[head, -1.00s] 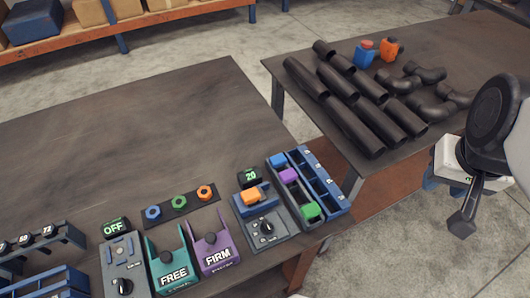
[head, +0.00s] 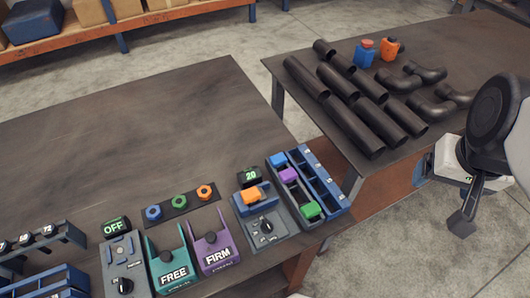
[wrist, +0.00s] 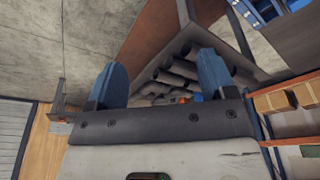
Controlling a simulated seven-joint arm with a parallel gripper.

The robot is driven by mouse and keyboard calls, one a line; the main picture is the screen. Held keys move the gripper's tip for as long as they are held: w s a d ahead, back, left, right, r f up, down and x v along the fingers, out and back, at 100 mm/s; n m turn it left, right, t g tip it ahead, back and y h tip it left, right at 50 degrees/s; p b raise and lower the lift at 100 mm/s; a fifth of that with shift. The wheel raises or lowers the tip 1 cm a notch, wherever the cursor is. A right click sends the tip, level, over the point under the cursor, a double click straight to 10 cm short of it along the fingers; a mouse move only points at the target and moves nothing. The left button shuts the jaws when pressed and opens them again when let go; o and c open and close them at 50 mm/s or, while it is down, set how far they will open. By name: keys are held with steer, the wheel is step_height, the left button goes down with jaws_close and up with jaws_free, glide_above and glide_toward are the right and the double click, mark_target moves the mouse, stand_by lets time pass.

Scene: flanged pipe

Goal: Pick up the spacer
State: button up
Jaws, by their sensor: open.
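No part is labelled as a spacer, so I cannot tell for certain which piece it is.
Blue, green and orange hex rings (head: 179,201) lie on a dark strip. FREE (head: 173,274) and FIRM (head: 217,255) cradles stand in front. An OFF device (head: 123,270) is left of them. A second table (head: 440,50) holds dark pipes (head: 350,115) and elbows. The near bench's back is clear.

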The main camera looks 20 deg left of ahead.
steer(key=shift+a, duration=0.1)
steer(key=n+g, duration=0.3)
steer(key=n, duration=0.6)
glide_above(251, 194)
step_height(251, 194, down, 13)
steer(key=shift+f, duration=0.2)
steer(key=shift+f, duration=0.1)
steer(key=shift+f, duration=1.2)
steer(key=shift+f, duration=0.1)
